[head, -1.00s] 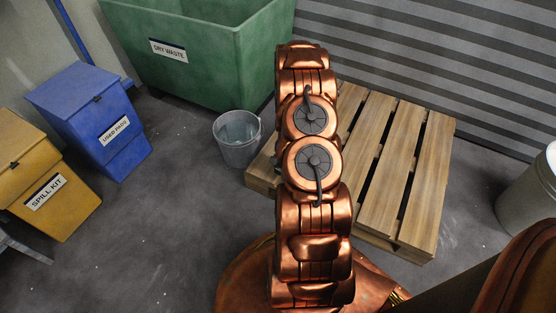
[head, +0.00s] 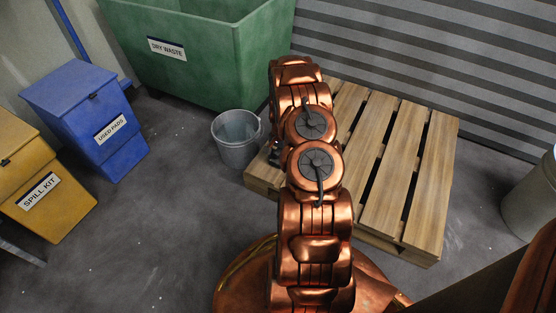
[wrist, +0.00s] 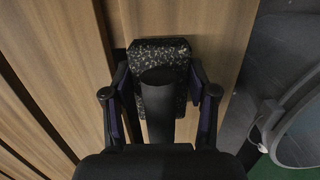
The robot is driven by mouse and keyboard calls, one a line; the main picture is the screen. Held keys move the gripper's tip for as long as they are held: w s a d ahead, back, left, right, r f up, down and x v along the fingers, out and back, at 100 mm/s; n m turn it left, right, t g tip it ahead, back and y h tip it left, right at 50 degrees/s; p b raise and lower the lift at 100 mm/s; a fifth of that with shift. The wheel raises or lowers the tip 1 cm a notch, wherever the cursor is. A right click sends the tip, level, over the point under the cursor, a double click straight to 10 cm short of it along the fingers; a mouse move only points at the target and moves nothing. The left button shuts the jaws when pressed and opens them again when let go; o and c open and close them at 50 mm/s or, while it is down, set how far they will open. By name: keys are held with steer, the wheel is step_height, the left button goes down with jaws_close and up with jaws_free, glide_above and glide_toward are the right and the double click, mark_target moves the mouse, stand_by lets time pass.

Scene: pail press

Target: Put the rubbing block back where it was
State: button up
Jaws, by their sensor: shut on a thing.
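The rubbing block (wrist: 158,52) is a dark, light-speckled block in the wrist view. My gripper (wrist: 158,78) is shut on it, with one finger on each side. The block is over the wooden slats of the pallet (wrist: 222,35), near the pallet's edge. I cannot tell whether it touches the slats. In the head view a small dark part of my gripper (head: 274,155) shows past my arm, above the pallet's left end. The block is hidden behind my arm there.
A grey metal pail (head: 237,138) stands on the floor just left of the pallet (head: 408,185). Behind it is a green dry waste bin (head: 205,65). A blue used pads bin (head: 95,120) and a yellow spill kit bin (head: 40,190) stand left. A grey drum (head: 532,195) stands right.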

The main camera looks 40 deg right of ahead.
steer(key=shift+f, duration=0.35)
steer(key=o, duration=1)
